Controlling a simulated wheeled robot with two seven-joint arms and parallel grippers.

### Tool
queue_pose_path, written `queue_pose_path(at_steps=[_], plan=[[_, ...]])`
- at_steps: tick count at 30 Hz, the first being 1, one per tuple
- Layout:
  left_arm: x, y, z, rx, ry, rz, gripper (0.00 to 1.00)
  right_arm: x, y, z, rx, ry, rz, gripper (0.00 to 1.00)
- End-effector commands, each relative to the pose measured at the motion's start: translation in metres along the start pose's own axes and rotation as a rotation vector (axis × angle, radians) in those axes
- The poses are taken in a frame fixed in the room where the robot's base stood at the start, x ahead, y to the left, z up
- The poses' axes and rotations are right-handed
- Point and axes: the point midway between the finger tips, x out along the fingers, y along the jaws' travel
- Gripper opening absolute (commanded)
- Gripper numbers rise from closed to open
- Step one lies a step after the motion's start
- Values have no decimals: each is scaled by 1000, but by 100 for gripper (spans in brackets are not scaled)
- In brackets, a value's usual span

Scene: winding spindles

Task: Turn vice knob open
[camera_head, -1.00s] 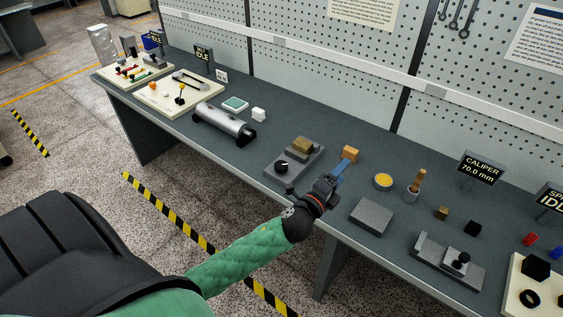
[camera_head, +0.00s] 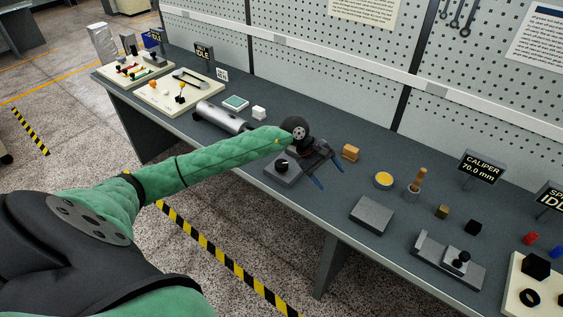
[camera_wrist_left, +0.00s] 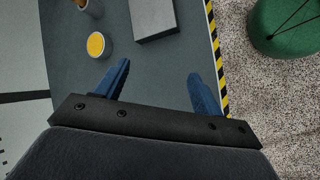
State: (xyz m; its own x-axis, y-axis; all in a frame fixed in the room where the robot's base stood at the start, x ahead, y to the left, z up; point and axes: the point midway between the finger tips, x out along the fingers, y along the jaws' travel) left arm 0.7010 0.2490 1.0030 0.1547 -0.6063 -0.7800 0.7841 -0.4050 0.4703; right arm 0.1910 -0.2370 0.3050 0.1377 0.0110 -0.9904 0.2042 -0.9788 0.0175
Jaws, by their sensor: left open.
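The vice (camera_head: 285,180) is a grey block-like device near the front edge of the bench, and its black knob (camera_head: 282,166) shows on the near side of its top. My left gripper (camera_head: 328,171) is open and empty, its blue fingers spread just right of the vice. The wrist and forearm lie over the back of the vice and hide part of it. In the left wrist view the open fingers (camera_wrist_left: 159,70) have only bare bench between them, and the vice does not show. My right gripper is not in view.
A tan brush-like block (camera_head: 350,152) lies right of the gripper. Further right are a yellow-topped tin (camera_head: 383,180), a cup with a wooden handle (camera_head: 415,187) and a grey block (camera_head: 372,215). A metal cylinder (camera_head: 222,117) lies left of the vice.

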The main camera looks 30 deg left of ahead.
Motion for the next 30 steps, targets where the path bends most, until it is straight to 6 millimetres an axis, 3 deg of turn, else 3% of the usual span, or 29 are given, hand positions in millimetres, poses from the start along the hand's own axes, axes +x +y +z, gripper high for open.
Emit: queue_pose_path(at_steps=[1,3,6,9,13,17,23,30], plan=[[-17,-7,-27,57,77,-84,68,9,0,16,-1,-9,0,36],[-40,-20,-59,124,169,-204,68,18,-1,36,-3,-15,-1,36],[-73,-36,-96,188,270,-358,68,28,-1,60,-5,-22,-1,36],[-102,-48,-121,221,336,-472,68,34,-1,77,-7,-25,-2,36],[-122,-55,-136,238,375,-550,68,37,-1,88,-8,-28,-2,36],[-123,-58,-140,241,381,-567,68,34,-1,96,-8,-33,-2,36],[-106,-68,-147,239,379,-565,68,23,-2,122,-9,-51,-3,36],[-80,-83,-160,239,377,-563,68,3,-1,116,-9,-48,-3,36]])
